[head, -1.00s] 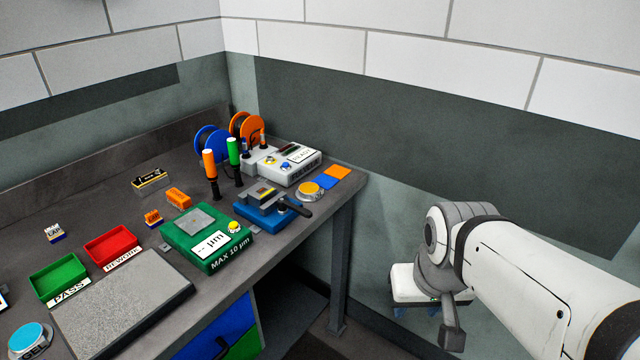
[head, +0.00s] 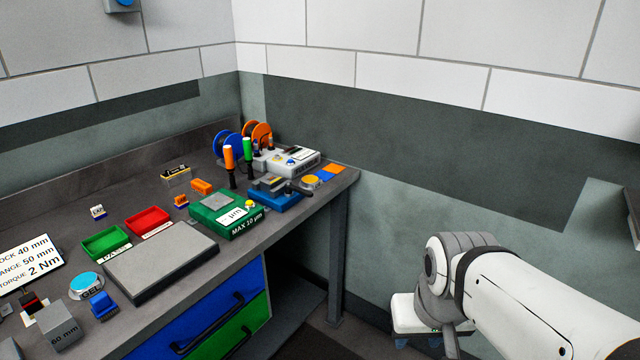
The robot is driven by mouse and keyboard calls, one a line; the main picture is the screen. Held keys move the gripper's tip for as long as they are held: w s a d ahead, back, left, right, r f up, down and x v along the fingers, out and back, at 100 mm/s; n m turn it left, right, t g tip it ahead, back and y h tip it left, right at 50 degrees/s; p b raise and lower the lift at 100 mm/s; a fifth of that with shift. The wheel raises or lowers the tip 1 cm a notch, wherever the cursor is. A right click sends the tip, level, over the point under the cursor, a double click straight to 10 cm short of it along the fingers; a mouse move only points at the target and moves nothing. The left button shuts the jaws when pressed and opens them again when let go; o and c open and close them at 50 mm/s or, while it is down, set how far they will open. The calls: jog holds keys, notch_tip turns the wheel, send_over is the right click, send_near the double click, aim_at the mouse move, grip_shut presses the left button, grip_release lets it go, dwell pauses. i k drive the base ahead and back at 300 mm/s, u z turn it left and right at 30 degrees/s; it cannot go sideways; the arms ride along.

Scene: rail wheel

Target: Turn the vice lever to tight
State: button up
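The blue vice (head: 275,198) stands near the right end of the workbench (head: 170,262), just right of the green measuring device. Its dark lever (head: 299,188) sticks out to the right from the vice, toward the bench edge. Something yellow and dark sits at the vice jaws, too small to make out. My arm reaches in from the lower right, well away from the bench and to the right of it. My gripper (head: 418,328) shows only in part, below the wrist.
The green device (head: 227,215) and a grey slab (head: 160,260) lie left of the vice. A round orange-topped button (head: 311,181) is close to the lever. Screwdrivers, spools (head: 258,134) and a grey box (head: 292,161) stand behind. Floor space right of the bench is open.

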aim_at(289, 188)
jog(key=u, duration=0.15)
jog(key=i, duration=0.9)
jog(key=z, duration=0.05)
